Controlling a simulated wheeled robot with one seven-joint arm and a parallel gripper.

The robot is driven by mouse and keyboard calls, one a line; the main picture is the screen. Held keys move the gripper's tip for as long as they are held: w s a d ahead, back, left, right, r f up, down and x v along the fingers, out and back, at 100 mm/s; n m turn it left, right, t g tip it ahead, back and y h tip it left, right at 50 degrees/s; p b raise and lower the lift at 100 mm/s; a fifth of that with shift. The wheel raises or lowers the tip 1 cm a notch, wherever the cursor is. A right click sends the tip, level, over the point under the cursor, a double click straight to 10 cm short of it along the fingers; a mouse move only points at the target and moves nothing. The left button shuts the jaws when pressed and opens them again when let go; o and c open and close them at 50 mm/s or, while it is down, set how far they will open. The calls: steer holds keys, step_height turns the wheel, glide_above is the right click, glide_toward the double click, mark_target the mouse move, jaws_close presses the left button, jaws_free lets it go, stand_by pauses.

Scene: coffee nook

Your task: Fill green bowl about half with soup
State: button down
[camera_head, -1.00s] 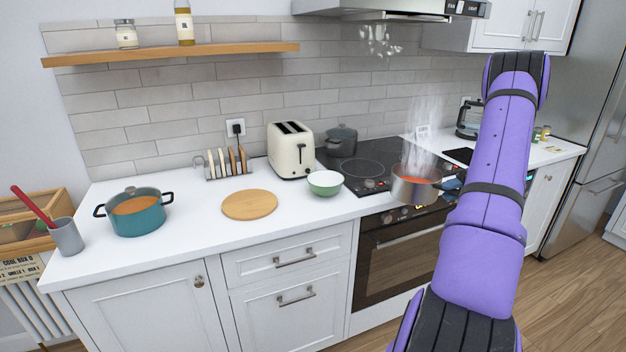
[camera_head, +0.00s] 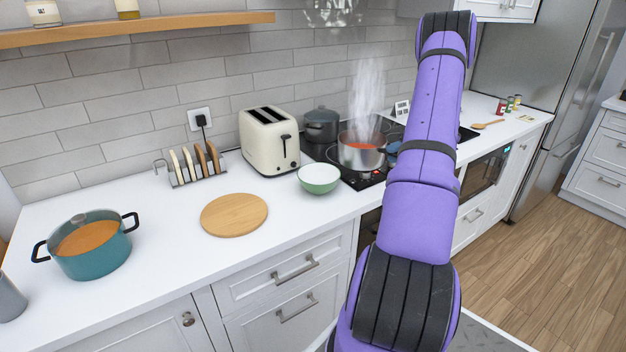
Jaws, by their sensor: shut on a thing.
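The green bowl (camera_head: 320,178), white inside, stands upright on the white counter left of the hob and looks empty. A steel pot (camera_head: 361,152) of orange-red soup steams over the hob, behind and right of the bowl. My gripper (camera_head: 393,149) shows only as a small blue part at the pot's right side and is shut on the pot; my purple arm hides most of it. I cannot tell whether the pot touches the hob. A teal pot (camera_head: 88,256) with orange soup stands at the counter's left.
A cream toaster (camera_head: 268,142) stands behind the bowl, with a toast rack (camera_head: 197,178) to its left. A round wooden board (camera_head: 234,214) lies left of the bowl. A dark lidded pot (camera_head: 321,127) sits at the back of the hob. Counter between the teal pot and board is clear.

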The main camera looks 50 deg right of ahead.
steer(key=shift+w+a+r+n+g+h, duration=0.2)
steer(key=shift+a+r+g+h, duration=0.1)
steer(key=shift+a+h, duration=0.5)
steer(key=shift+w+a+r+n+g+h, duration=0.25)
steer(key=shift+a+r+h, duration=0.1)
steer(key=shift+a+h, duration=0.45)
steer(key=shift+w+a+r+n+g+h, duration=0.25)
steer(key=shift+a+h, duration=0.35)
steer(key=shift+a, duration=0.35)
steer(key=shift+r, duration=0.15)
steer(key=shift+a+r, duration=0.15)
steer(key=shift+a, duration=0.05)
steer(key=shift+a+r+h, duration=0.2)
steer(key=shift+h, duration=0.1)
steer(key=shift+a, duration=0.1)
